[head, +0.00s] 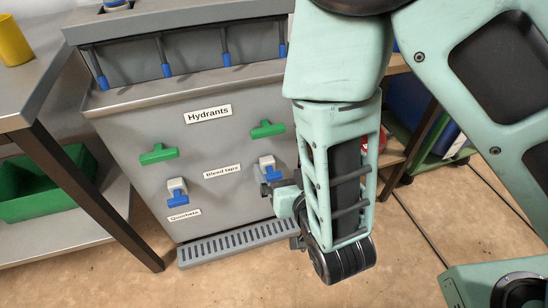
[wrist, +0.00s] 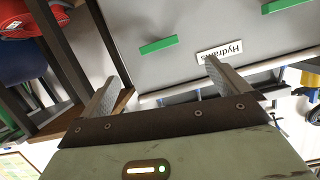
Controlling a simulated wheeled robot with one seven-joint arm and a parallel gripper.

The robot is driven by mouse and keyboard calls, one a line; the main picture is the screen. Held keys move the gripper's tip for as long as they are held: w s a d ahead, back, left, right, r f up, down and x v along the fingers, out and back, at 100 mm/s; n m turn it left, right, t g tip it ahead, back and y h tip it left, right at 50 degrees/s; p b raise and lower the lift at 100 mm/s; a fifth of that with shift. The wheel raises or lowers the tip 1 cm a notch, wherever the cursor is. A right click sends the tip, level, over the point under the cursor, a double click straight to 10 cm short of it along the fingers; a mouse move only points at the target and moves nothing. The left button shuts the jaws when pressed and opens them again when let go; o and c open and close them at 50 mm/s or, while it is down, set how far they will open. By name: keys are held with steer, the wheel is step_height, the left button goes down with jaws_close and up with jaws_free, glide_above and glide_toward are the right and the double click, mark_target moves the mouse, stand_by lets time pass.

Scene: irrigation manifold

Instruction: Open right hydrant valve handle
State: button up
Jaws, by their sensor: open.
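The right hydrant valve handle (head: 267,129) is a green bar lying crosswise on the grey panel, right of the "Hydrants" label (head: 208,114). In the wrist view, turned nearly upside down, this handle (wrist: 158,45) shows beyond and between my fingertips. The matching left green handle (head: 158,153) also lies crosswise; part of it shows at the top right of the wrist view (wrist: 286,4). My gripper (head: 279,214) is low in front of the panel's right side, partly hidden by my arm. In the wrist view my gripper (wrist: 162,72) is open and empty, apart from the handle.
A grated ledge (head: 235,243) runs along the panel's foot. A table with a green bin (head: 45,188) stands left. A red case (wrist: 30,18) lies right of the panel.

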step_height(320, 180, down, 4)
steer(key=s+d+r+t+b, duration=0.1)
steer(key=s+t+b, duration=0.1)
steer(key=n+t+y+b, duration=0.1)
steer(key=b, duration=1.1)
glide_toward(269, 132)
steer(key=b+x, duration=0.1)
steer(key=x, duration=0.8)
steer(key=shift+w+b, duration=0.2)
steer(key=shift+b, duration=0.1)
steer(key=c, duration=0.9)
